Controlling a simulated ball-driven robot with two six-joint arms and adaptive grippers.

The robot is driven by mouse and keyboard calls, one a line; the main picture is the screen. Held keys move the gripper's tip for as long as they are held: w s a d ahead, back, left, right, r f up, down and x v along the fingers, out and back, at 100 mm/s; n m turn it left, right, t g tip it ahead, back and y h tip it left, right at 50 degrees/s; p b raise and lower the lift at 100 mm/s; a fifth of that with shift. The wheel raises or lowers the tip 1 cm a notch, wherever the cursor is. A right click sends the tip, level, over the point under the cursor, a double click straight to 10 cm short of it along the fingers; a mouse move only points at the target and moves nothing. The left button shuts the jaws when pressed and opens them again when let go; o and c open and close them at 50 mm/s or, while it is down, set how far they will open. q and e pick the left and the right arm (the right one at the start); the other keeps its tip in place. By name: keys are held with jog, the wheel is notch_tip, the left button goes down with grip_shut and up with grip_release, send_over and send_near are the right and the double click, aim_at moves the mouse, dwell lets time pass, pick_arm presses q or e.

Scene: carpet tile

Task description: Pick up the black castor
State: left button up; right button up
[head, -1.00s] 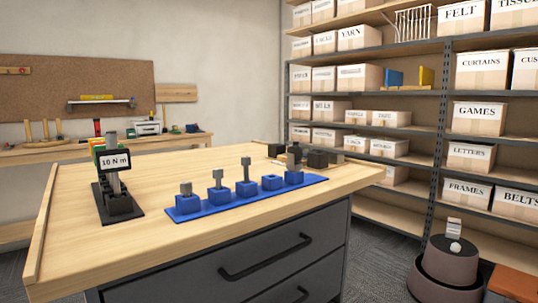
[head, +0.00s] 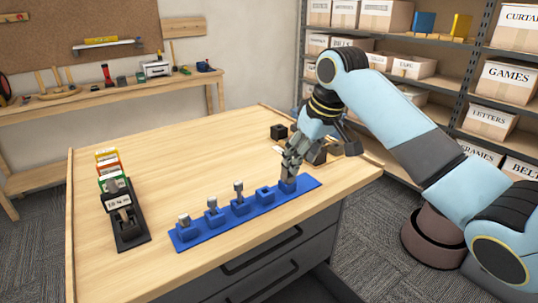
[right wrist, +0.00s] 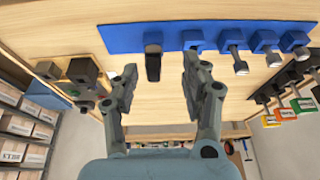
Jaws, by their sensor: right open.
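The blue rack (head: 226,226) lies along the front of the table, with a row of blue sockets on it. In the right wrist view, a dark upright piece, which looks like the black castor (right wrist: 153,66), stands at one end of the rack (right wrist: 119,38). My right gripper (head: 290,168) is over the rack's right end and hides most of that piece in the head view. In the right wrist view, the open fingers of my right gripper (right wrist: 160,74) are on either side of the dark piece, with visible gaps. My left gripper is not in view.
Grey-topped pieces stand in other sockets, and one socket (head: 264,195) is empty. The table's middle is clear.

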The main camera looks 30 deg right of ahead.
jog(key=p, duration=0.1)
send_near(288, 175)
jog(key=x, duration=0.3)
jog(key=w+p+x, duration=0.1)
jog(key=x, duration=0.3)
jog(key=shift+w, duration=0.2)
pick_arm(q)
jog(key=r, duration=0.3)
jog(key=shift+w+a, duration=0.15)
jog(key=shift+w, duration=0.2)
pick_arm(e)
jog(key=shift+t, duration=0.3)
jog(key=shift+r, duration=0.1)
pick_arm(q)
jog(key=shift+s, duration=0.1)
pick_arm(e)
grip_shut()
